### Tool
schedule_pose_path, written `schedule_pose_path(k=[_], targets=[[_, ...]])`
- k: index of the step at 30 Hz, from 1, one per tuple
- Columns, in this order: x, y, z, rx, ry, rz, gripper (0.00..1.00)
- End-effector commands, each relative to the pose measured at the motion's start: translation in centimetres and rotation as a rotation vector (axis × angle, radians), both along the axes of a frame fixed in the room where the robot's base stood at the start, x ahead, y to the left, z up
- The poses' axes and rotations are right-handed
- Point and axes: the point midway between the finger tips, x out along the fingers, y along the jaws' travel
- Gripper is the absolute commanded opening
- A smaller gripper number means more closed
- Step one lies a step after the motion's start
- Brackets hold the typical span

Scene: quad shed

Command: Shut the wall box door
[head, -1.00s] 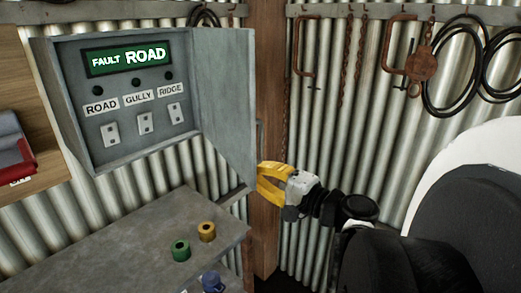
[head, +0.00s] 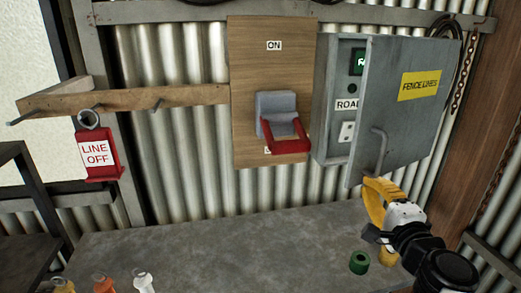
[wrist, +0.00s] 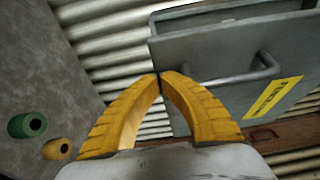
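The grey wall box (head: 322,110) hangs on the right of the wall. Its door (head: 410,115), with a yellow FENCE LINES label (head: 419,86) and a bar handle (head: 379,150), is partly open and covers most of the box's inside. My gripper (head: 367,184) is at the door's lower free corner, below the handle. In the wrist view, the yellow fingers (wrist: 160,76) meet at their tips with nothing between them. They overlap the door's edge, near the handle (wrist: 236,75); I cannot tell if they touch it.
A wooden board (head: 250,65) with a red-handled switch (head: 284,130) is just left of the box. A red LINE OFF tag (head: 97,156) hangs from a wooden rail (head: 130,98).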

Motion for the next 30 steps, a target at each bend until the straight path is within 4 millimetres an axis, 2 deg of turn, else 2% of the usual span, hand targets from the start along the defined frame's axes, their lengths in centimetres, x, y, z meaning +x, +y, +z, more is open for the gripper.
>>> schedule_pose_path(k=[1, 6, 12, 19, 30], targets=[[1.1, 0.7, -0.3, 0.0, 0.0, 0.006, 0.0], [4.0, 1.6, -0.2, 0.0, 0.0, 0.002, 0.0], [6.2, 2.2, -0.1, 0.0, 0.0, 0.0, 0.0], [7.2, 2.3, 0.0, 0.0, 0.0, -0.001, 0.0], [7.3, 2.3, 0.0, 0.0, 0.0, -0.001, 0.0]])
